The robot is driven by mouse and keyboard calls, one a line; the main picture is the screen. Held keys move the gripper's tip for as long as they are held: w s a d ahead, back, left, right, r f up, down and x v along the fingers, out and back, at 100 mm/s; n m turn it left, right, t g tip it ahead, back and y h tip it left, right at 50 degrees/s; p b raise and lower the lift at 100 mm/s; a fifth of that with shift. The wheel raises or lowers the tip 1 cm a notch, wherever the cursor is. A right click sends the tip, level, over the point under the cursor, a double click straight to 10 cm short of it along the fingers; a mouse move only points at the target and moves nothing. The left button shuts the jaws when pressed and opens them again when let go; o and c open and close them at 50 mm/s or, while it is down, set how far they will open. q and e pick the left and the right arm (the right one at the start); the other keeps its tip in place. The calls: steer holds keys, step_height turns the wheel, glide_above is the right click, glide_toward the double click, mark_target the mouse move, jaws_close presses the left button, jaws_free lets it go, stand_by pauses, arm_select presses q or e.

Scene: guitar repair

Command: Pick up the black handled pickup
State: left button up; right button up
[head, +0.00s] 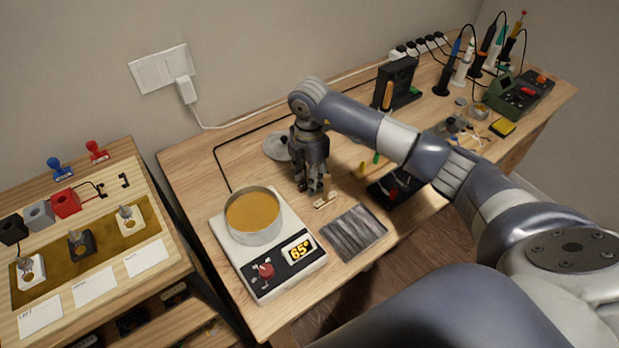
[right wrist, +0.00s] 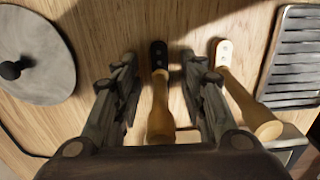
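The black handled pickup (right wrist: 160,88) shows in the right wrist view as a wooden handle with a black end plate. It lies between the two fingers of my right gripper (right wrist: 160,72), with gaps on both sides. In the head view my right gripper (head: 309,184) points down low over the workbench and hides this piece. Its fingers are open. A similar pickup with a white end plate (right wrist: 224,52) is just right of the fingers in the wrist view; its pale base and wooden handle (head: 325,192) also show in the head view. My left gripper is not in view.
A hot plate with a pan (head: 253,214) stands left of the gripper and a dark ridged mat (head: 353,232) lies in front. A round grey lid (head: 277,148) is behind. The side table (head: 150,258) holds small coloured parts. Tools crowd the right end.

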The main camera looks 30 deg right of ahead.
steer(key=shift+c, duration=0.3)
jaws_close()
